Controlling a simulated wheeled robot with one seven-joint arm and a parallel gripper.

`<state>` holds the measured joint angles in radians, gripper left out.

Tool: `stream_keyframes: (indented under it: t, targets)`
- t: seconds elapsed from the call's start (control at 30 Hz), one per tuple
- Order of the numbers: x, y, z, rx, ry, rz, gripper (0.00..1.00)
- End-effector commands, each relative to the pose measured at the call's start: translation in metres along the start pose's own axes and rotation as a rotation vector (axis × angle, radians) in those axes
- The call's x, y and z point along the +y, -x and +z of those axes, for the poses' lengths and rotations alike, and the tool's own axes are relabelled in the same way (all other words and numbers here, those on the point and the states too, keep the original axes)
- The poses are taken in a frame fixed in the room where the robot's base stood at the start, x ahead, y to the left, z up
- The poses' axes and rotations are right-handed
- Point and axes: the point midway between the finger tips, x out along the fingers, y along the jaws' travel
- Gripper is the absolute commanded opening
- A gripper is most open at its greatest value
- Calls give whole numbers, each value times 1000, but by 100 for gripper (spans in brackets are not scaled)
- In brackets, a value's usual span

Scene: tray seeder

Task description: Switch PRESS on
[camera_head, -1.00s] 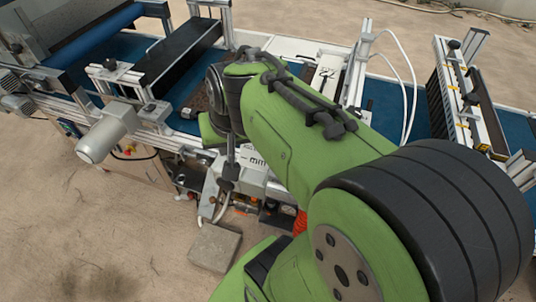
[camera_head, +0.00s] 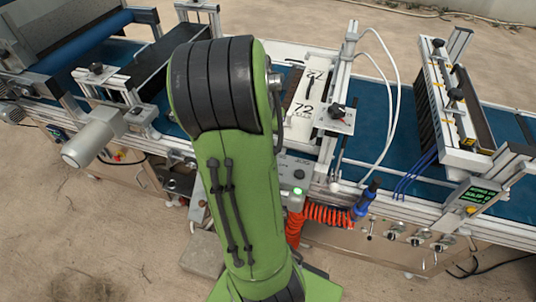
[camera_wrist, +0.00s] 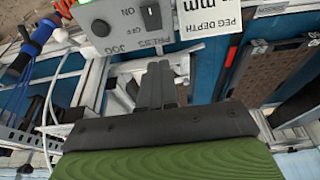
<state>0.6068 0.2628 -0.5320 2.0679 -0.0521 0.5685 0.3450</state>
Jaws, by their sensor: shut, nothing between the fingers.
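The grey control box (camera_wrist: 125,28) is at the top of the wrist view, its lettering upside down. It bears the words PRESS, JOG, ON and OFF. A black switch (camera_wrist: 151,16) sits in line with the PRESS label; I cannot tell which way it is set. My gripper (camera_wrist: 160,66) is shut and empty, below the box in the picture and apart from the switch. In the head view the box (camera_head: 291,178) shows right of my arm with a lit green lamp (camera_head: 298,190); my gripper is hidden there.
A white PEG DEPTH plate (camera_wrist: 207,20) is beside the switch. A blue-ended connector (camera_head: 366,198) and orange coiled hose (camera_head: 328,216) hang right of the box. White hoses (camera_head: 394,90) arch over the blue belt (camera_head: 405,140). Frame posts crowd the area around my fingers.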

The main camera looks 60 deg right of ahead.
Motion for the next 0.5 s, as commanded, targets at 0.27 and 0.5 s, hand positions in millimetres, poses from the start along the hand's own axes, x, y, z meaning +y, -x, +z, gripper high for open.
stream_keyframes:
  t: [0.27, 0.5]
  targets:
    - [1, -66, 2, -4, 0, 3, 0]
    - [0, -102, 10, -1, 1, 0, 0]
